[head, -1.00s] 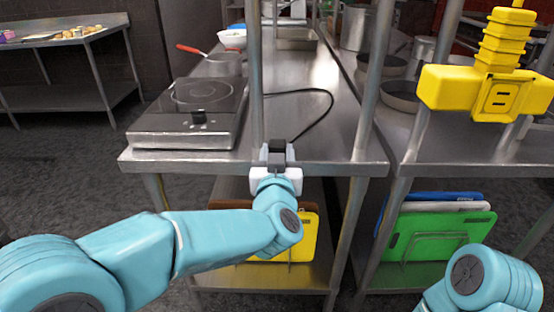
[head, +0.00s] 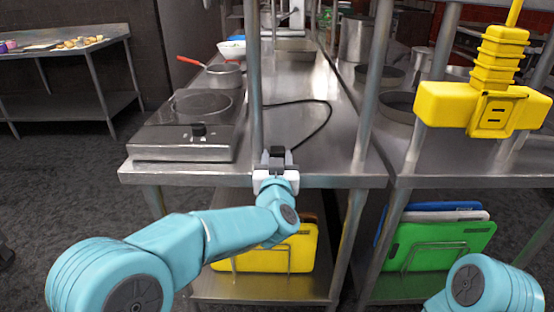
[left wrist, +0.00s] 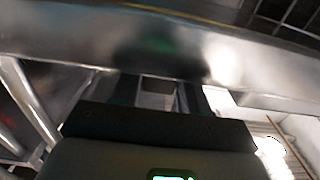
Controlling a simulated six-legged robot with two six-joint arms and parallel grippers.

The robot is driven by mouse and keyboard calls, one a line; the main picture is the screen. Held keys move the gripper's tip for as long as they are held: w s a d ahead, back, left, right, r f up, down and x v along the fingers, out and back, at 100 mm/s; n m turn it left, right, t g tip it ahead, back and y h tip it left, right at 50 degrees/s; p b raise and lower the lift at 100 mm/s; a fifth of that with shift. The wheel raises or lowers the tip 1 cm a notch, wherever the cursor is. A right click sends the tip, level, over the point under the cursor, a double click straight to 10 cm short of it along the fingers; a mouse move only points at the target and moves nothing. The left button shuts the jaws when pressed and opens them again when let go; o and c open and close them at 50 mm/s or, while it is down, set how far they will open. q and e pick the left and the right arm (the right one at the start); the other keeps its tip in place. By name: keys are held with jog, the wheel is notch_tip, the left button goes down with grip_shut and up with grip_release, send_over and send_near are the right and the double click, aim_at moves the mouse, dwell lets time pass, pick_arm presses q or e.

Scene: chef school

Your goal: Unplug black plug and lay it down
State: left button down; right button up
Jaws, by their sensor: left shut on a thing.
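My left gripper (head: 277,158) is over the front edge of the steel table (head: 205,177). It is shut on the black plug (head: 278,151), which shows as a small dark block between the white fingers. A black cable (head: 331,108) curves over the tabletop from behind a table leg to the plug. The yellow socket box (head: 493,108) hangs at the upper right, well apart from the plug, and its visible slots are empty. I cannot tell whether the plug touches the tabletop. The dim left wrist view shows the fingers, but the plug is not clear there. My right gripper is out of view.
A hot plate (head: 192,126) stands on the table left of my gripper, with a red-handled pan (head: 224,75) behind it. Upright steel posts rise beside the gripper. The tabletop right of the cable is mostly clear. Cutting boards (head: 440,246) stand on the shelf below right.

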pick_arm(q)
jog(key=shift+c, duration=2.4)
grip_release()
